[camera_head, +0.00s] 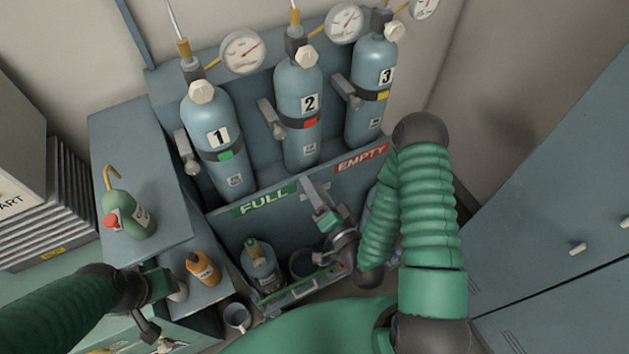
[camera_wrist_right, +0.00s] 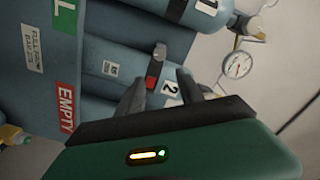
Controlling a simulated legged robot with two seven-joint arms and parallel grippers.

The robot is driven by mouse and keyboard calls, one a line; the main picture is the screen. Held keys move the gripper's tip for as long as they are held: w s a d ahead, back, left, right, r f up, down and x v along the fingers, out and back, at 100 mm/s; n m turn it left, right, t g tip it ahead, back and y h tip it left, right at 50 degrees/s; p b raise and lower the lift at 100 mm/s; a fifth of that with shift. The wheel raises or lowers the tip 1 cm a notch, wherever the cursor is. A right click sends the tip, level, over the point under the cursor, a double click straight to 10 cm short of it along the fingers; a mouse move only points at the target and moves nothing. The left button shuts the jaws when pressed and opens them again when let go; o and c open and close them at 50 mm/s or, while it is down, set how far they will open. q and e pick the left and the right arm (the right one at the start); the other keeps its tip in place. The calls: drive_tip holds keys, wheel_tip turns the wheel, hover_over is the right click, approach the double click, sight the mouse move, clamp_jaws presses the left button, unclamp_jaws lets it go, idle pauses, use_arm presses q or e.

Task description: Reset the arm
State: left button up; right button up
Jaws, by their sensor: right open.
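My right arm comes in from the right in the head view, its green bellows sleeve bent at the elbow. My right gripper (camera_head: 322,203) is open and empty in front of the rack panel, between the FULL label (camera_head: 264,201) and the EMPTY label (camera_head: 361,158). In the right wrist view its dark fingers (camera_wrist_right: 168,90) are apart, with cylinder 2 (camera_wrist_right: 172,88) beyond them. My left gripper (camera_head: 154,306) is at the lower left by the small ledge; its fingers are too unclear to tell how they stand.
Blue cylinders 1 (camera_head: 210,125), 2 (camera_head: 299,100) and 3 (camera_head: 371,75) stand in the rack under gauges. A green bottle (camera_head: 130,215) and an orange bottle (camera_head: 203,268) stand left. A grey bottle (camera_head: 260,265) and a mug (camera_head: 237,317) are lower down. Lockers (camera_head: 560,200) close off the right.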

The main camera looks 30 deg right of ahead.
drive_tip(key=shift+w+f, duration=0.15)
drive_tip(key=shift+d, duration=0.15)
wheel_tip(320, 180, down, 3)
drive_tip(key=w+a+n+g+y, duration=0.3)
drive_tip(key=n+g, duration=0.1)
drive_tip(key=n, duration=0.2)
drive_tip(key=s+d+r+n+g+h, duration=0.2)
drive_tip(key=s+r+n+g, duration=0.3)
drive_tip(key=s+g, duration=0.6)
drive_tip(key=s+r+h, duration=0.1)
drive_tip(key=s, duration=0.1)
drive_tip(key=shift+s+h, duration=0.3)
